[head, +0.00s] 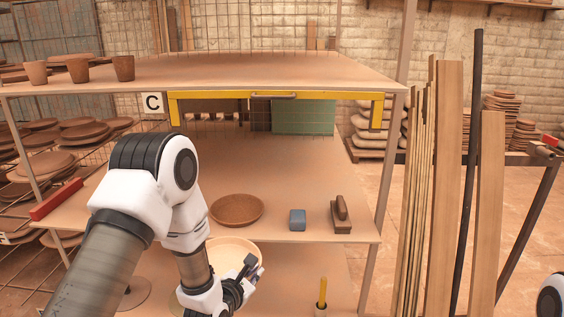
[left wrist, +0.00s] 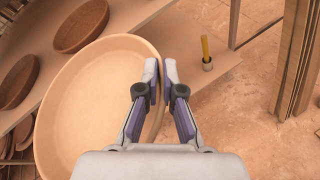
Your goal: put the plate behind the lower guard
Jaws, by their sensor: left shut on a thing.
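A pale cream round plate (head: 232,247) is held tilted in front of the shelf unit, below the middle shelf's front edge. It fills much of the left wrist view (left wrist: 88,105). My left gripper (head: 252,272) is shut on the plate's rim, one finger on each side; the fingers also show in the left wrist view (left wrist: 160,72). A yellow guard frame (head: 232,95) with a handle hangs under the top shelf, beside a sign C. I cannot tell whether it is the lower guard. My right gripper is out of view.
The middle shelf (head: 270,180) bears a brown dish (head: 237,209), a blue block (head: 297,219) and a brown-handled tool (head: 341,216). A yellow-handled tool in a cup (head: 321,298) stands lower down. A red bar (head: 57,198) is at left. Tall boards (head: 450,170) stand at right.

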